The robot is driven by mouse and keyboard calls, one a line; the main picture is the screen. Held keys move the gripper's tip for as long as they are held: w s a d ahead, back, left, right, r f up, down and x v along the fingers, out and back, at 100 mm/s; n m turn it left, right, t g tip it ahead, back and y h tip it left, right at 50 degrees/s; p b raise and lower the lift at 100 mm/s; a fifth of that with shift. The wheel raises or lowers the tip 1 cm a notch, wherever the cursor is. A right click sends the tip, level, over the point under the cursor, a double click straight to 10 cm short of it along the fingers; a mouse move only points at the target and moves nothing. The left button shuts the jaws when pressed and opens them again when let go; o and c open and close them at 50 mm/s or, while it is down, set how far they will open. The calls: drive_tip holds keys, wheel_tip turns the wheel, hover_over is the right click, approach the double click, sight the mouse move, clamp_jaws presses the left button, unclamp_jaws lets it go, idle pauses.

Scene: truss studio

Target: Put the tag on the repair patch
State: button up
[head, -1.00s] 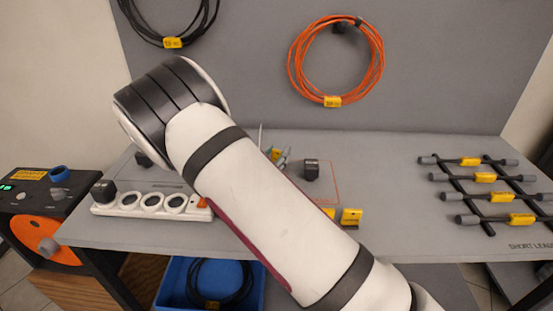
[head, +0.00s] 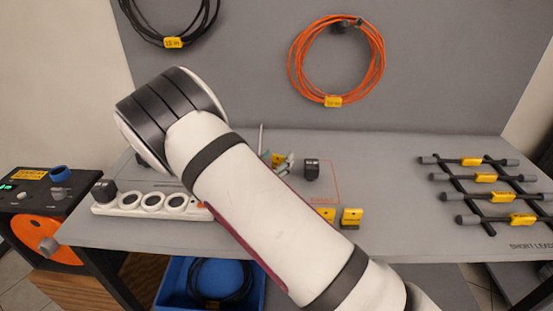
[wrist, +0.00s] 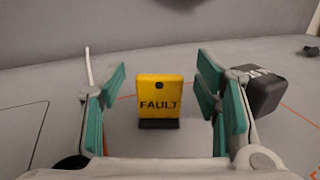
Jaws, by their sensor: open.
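A yellow tag marked FAULT (wrist: 158,97) stands upright on a small black foot in the wrist view. It lies between the two green-padded fingers of my gripper (wrist: 162,75), with a gap on each side. My gripper is open. In the head view, the yellow tag (head: 278,159) shows beside my gripper's fingers (head: 284,163), partly hidden by my arm. The repair patch (head: 328,188) appears as an orange outline on the grey table, its left part hidden by my arm. Whether the tag's foot is inside the outline I cannot tell.
A black block (head: 311,169) stands close right of my gripper and also shows in the wrist view (wrist: 260,90). A white power strip (head: 150,203) is left; a lead rack (head: 482,190) is right.

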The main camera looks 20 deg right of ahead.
drive_tip(key=v, duration=1.1)
drive_tip(key=shift+s+a, duration=0.25)
drive_tip(key=shift+s, duration=0.1)
drive_tip(key=shift+w, duration=0.1)
